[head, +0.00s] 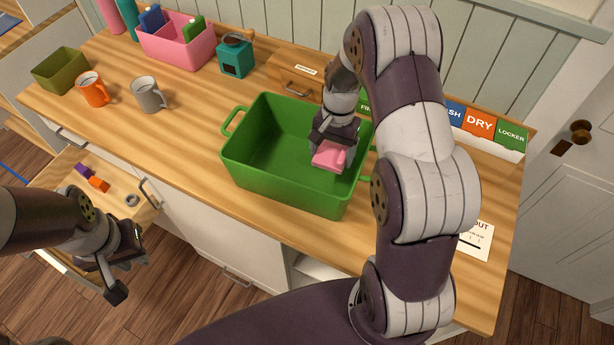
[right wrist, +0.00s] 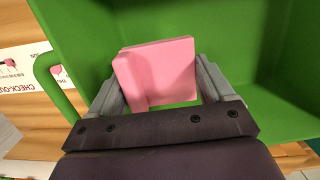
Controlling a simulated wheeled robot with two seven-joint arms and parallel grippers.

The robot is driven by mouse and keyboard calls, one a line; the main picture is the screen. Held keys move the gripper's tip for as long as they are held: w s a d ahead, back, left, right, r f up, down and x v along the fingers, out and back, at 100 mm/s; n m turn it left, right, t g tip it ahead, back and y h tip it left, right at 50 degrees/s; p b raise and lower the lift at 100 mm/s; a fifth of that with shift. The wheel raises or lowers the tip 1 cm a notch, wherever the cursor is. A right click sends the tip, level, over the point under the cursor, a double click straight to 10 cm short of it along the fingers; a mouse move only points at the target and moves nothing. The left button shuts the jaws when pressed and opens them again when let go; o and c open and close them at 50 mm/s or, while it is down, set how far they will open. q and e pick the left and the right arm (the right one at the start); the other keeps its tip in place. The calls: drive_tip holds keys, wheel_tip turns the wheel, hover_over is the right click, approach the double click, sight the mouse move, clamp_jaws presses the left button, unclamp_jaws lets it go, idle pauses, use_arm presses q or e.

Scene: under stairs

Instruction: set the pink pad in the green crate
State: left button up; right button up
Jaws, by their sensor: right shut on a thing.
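The green crate (head: 262,150) stands on the wooden counter, and its inside shows in the right wrist view (right wrist: 270,55). The pink pad (head: 328,158) is at the right part of the crate, within its rim in the head view. My right gripper (head: 333,143) is shut on the pad, which sits between both fingers in the right wrist view (right wrist: 160,72). I cannot tell whether the pad touches the crate floor. My left gripper (head: 122,275) hangs empty at the lower left, away from the crate; its jaw gap is not clear.
A pink bin (head: 175,45), a teal box (head: 236,58), an orange mug (head: 93,90), a grey mug (head: 148,95) and an olive bin (head: 60,70) stand left of the crate. An open drawer (head: 125,215) with small items is below. Labelled cards (head: 480,124) stand at right.

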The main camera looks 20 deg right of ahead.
sight(328, 182)
wheel_tip(328, 182, down, 9)
drive_tip(key=shift+s+r+p, duration=0.1)
drive_tip(key=shift+p, duration=0.9)
drive_tip(key=shift+a, duration=0.1)
drive_tip(key=shift+s+f, duration=0.1)
drive_tip(key=shift+f, duration=0.1)
drive_tip(key=o, duration=0.9)
drive_tip(key=shift+r, duration=0.15)
